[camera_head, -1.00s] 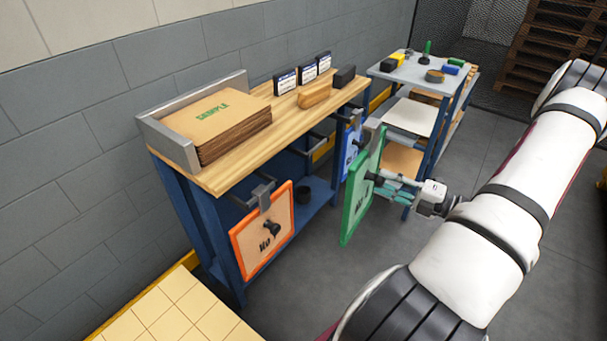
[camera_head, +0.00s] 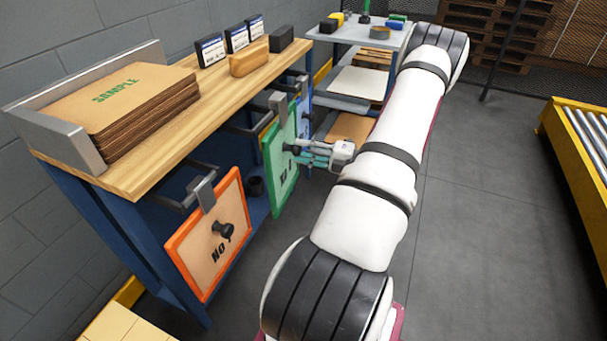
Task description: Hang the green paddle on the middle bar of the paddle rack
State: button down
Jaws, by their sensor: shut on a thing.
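The green paddle (camera_head: 284,178) hangs upright from my gripper (camera_head: 300,151), which is shut on its dark knob. The paddle's grey hook (camera_head: 278,103) stands up at its top edge. The paddle rack is the row of dark bars under the wooden bench top. The middle bar (camera_head: 246,128) sticks out just left of the green paddle. I cannot tell whether the hook touches it. The orange paddle (camera_head: 208,238) hangs on the left bar (camera_head: 178,203). The blue paddle (camera_head: 305,107) is at the far bar, partly hidden behind the green one.
The bench top (camera_head: 150,150) holds a cardboard stack (camera_head: 125,98), a wooden block (camera_head: 249,60) and several small boxes. A dark cup (camera_head: 256,187) stands on the lower shelf. A grey cart (camera_head: 350,35) stands behind. A roller conveyor (camera_head: 585,140) is at right; floor between is clear.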

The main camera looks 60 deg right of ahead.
jog(key=m+h+b, duration=0.1)
jog(key=h+b, duration=0.1)
jog(key=b, duration=0.6)
send_near(291, 164)
jog(key=w+r, duration=0.2)
jog(key=w, duration=0.2)
jog(key=shift+w+a+r+b, duration=0.15)
jog(key=shift+w+b, duration=0.6)
jog(key=shift+w, duration=1.4)
jog(key=shift+w+a+b, duration=0.25)
jog(key=shift+w+b, duration=0.5)
jog(key=shift+w, duration=1.45)
jog(key=shift+f+b, duration=0.4)
jog(key=shift+f, duration=0.75)
jog(key=c, duration=1.1)
grip_release()
jog(key=shift+o, duration=0.3)
jog(key=shift+s+f, duration=0.1)
jog(key=shift+f, duration=0.05)
jog(key=s, duration=1.2)
jog(key=shift+d, duration=0.45)
